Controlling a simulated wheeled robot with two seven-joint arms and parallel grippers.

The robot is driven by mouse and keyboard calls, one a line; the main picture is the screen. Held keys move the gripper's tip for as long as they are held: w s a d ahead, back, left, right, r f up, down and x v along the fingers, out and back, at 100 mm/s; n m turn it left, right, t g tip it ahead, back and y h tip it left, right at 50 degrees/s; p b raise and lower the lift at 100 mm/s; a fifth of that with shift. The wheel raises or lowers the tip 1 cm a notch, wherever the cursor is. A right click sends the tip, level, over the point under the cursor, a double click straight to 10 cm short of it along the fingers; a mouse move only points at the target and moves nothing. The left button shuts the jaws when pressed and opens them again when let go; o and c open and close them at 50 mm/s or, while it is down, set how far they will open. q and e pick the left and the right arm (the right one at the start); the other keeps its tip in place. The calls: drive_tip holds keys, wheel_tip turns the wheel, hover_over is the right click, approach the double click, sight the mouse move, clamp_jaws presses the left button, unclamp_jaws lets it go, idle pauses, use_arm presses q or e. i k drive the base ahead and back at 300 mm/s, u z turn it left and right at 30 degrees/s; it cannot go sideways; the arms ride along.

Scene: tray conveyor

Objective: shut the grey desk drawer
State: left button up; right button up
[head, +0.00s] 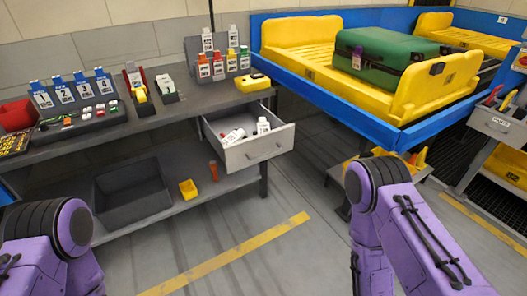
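The grey desk drawer (258,151) is pulled out of the right end of the dark desk (150,112), with its handle on the front panel facing the open floor. White bottles with dark marks (263,126) are inside the drawer, one standing near the front and others lying further in. Neither of my grippers shows in the head view. Only purple links of my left arm at the lower left and of my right arm at the right are visible, both apart from the drawer.
A blue-framed conveyor (345,106) carries a yellow tray (318,73) with a green suitcase (382,57), right of the drawer. Below the desk are a dark bin (131,193) and a yellow container (188,189). The floor in front of the drawer is clear, with a yellow stripe (235,256).

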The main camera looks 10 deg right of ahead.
sight(243, 154)
drive_tip(key=z, duration=0.85)
drive_tip(key=i, duration=1.2)
drive_tip(key=u, duration=0.6)
drive_tip(key=i, duration=0.4)
drive_tip(key=u, duration=0.35)
drive_tip(key=k, duration=0.85)
drive_tip(key=u, duration=0.2)
